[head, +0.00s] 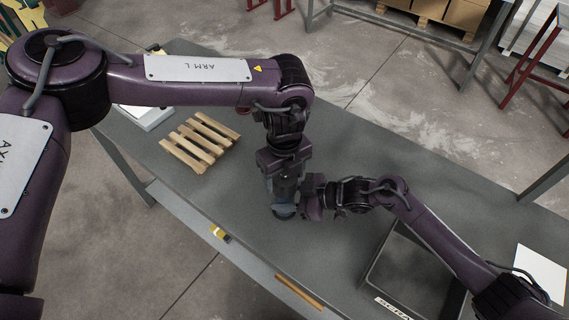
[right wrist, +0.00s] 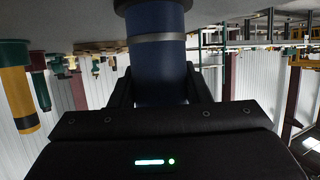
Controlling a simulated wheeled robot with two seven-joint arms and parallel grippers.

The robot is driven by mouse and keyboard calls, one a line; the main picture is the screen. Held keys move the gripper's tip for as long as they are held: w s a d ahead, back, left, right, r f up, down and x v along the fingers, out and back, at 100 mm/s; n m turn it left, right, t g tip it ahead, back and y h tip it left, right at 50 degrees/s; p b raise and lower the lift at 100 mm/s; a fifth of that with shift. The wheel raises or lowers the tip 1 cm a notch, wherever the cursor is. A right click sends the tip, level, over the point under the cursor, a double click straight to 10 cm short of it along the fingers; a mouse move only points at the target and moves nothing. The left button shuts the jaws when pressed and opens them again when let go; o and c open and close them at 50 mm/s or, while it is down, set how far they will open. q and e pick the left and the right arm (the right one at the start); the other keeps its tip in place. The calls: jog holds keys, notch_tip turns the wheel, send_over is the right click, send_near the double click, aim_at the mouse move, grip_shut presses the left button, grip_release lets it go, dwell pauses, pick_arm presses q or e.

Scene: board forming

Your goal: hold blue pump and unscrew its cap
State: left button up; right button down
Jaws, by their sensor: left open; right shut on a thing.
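The blue pump (head: 284,210) stands on the grey table near its front edge, mostly covered by my grippers in the head view. The right wrist view shows its blue body (right wrist: 157,60) with a grey band and a dark end at the top of the picture. My right gripper (right wrist: 162,90) is shut on the body, one finger on each side; it comes in from the right in the head view (head: 303,197). My left gripper (head: 285,184) is open and points down directly over the pump's top. The cap is hidden between its fingers, and I cannot tell whether they touch it.
A wooden pallet (head: 200,142) lies on the table to the left. A dark bin labelled SCRA (head: 382,302) stands at the front right. A white sheet (head: 540,270) lies farther right.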

pick_arm(q)
jog(key=shift+f, duration=1)
jog(key=shift+c, duration=0.3)
jog(key=c, duration=0.8)
jog(key=shift+o, duration=0.2)
jog(key=n, duration=0.4)
jog(key=shift+n, duration=0.3)
jog(key=n, duration=0.4)
jog(key=shift+n, duration=0.4)
jog(key=shift+r, duration=0.3)
jog(key=shift+r, duration=0.9)
